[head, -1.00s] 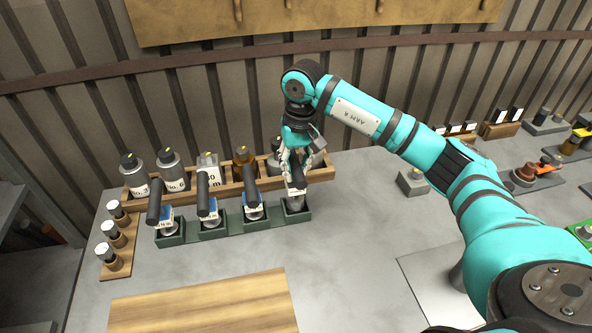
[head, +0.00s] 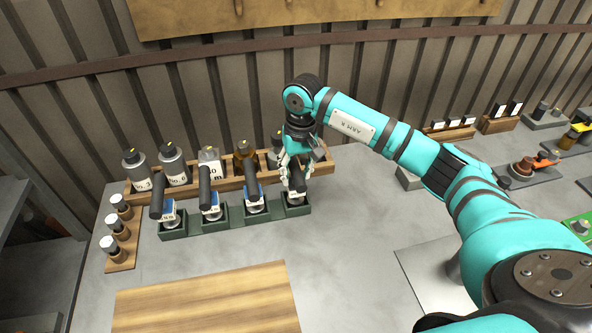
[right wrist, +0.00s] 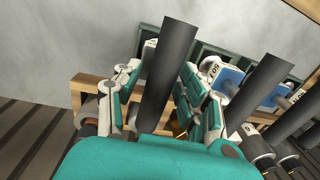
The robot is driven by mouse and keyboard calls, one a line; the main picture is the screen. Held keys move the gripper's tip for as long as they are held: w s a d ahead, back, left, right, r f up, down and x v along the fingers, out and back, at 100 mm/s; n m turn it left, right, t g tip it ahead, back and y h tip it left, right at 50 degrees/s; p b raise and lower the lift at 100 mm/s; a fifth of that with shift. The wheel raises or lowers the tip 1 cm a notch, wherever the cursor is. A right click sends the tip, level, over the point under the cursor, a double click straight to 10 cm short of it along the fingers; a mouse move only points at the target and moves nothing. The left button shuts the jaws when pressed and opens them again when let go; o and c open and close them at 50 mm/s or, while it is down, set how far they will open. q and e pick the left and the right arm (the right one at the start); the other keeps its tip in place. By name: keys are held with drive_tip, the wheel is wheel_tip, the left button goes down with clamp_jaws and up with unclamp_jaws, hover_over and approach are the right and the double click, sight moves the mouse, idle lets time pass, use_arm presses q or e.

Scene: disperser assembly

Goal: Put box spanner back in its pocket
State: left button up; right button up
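The box spanner (head: 297,178), with a black handle, stands in or just over the right-end pocket of the green rack (head: 222,227). My right gripper (head: 294,170) is around it from above, a finger on each side. In the right wrist view the black handle (right wrist: 168,75) rises between the two fingers of the gripper (right wrist: 165,90), which appear shut on the spanner's body below the handle. The contact itself and the spanner's lower end are mostly hidden. My left gripper is out of view.
Similar tools with black handles (head: 252,178) and blue labels stand in the other rack pockets, close to the left. A wooden bottle rack (head: 228,182) is right behind. Small vials (head: 114,227) stand at the left.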

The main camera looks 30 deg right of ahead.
drive_tip(key=shift+r, duration=0.2)
drive_tip(key=shift+w+r, duration=0.1)
drive_tip(key=shift+r, duration=0.2)
wheel_tip(320, 180, up, 11)
drive_tip(key=b, duration=0.3)
drive_tip(key=shift+s+d+r, duration=0.15)
drive_tip(key=shift+s+d, duration=0.05)
drive_tip(key=shift+d, duration=0.2)
